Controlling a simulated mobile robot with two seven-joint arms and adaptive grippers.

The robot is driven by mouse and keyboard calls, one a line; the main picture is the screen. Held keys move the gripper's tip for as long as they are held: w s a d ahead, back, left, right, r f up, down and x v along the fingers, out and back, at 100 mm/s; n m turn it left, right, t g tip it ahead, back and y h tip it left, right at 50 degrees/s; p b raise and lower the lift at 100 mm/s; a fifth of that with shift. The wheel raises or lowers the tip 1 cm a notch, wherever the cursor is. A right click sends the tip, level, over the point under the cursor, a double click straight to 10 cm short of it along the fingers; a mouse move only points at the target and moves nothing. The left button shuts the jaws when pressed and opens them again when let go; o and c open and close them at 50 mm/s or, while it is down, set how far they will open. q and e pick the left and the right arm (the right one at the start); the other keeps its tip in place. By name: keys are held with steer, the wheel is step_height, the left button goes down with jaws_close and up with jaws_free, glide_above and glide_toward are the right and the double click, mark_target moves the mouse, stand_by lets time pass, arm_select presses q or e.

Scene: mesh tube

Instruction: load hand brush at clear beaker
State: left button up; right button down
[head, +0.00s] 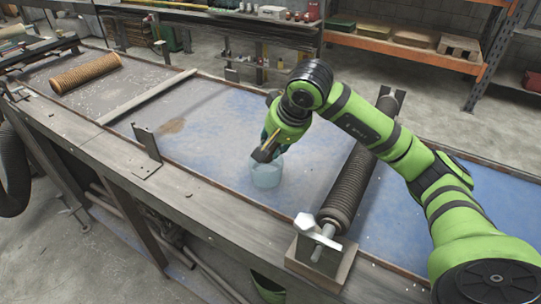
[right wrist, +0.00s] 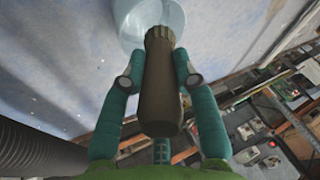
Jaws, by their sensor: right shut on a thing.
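A clear, bluish beaker (head: 266,174) stands upright on the blue, worn tabletop. It also shows at the top of the right wrist view (right wrist: 132,22). My right gripper (head: 270,143) is just above the beaker. In the right wrist view its teal fingers (right wrist: 158,83) are shut on the dark brown handle of the hand brush (right wrist: 160,95). The brush's far end overlaps the beaker's mouth in that view; I cannot tell how far inside it is. In the head view the brush is mostly hidden by the gripper. My left gripper is not in view.
A dark ribbed roller (head: 350,187) on a bracket lies right of the beaker. A tan ribbed tube (head: 86,72) lies at the far left of the table, beyond a wooden strip (head: 147,95). A metal upright (head: 147,143) stands on the front edge. Blue tabletop around the beaker is clear.

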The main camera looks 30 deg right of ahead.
steer(key=shift+w+r+p, duration=0.1)
steer(key=shift+r+p, duration=0.95)
steer(key=shift+r, duration=0.85)
stand_by(0.7)
steer(key=shift+r+p, duration=1.3)
steer(key=shift+r, duration=0.75)
steer(key=shift+f, duration=0.1)
